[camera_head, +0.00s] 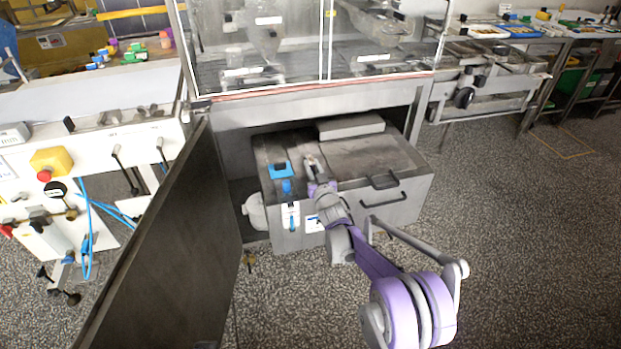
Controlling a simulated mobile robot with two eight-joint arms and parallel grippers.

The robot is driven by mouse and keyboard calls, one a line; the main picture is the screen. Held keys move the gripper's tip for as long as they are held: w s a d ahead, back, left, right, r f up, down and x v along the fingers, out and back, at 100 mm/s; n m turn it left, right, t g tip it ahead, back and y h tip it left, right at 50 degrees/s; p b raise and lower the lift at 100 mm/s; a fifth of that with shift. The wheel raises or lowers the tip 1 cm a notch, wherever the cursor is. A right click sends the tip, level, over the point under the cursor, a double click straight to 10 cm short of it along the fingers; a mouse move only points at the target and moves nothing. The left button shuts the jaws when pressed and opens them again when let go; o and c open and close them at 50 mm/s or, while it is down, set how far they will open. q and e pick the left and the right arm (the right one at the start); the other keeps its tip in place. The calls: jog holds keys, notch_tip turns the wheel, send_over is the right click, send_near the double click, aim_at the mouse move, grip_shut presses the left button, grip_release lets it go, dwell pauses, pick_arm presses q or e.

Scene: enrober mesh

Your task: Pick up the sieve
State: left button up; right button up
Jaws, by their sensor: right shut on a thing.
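My right gripper (312,162), on a purple and grey arm, reaches over the metal box (400,207) in the open cabinet. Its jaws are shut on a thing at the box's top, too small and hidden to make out. A dark flat top panel (355,158) lies on the box; I cannot tell if this is the sieve. A dark handle (384,181) sits near the panel's right front edge. A blue square piece (280,169) is left of the gripper. My left gripper is not in view.
An open dark cabinet door (165,245) stands at the left. A glass-fronted housing (310,45) is above the box. A grey slab (351,126) lies at the box's back. A white machine (80,160) is far left. Speckled floor (520,250) is clear at right.

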jog(key=shift+r, duration=0.1)
grip_shut()
notch_tip(320, 180, up, 33)
jog(key=p, duration=1.1)
jog(key=shift+r+p, duration=0.2)
jog(key=shift+p, duration=0.15)
dwell(1.5)
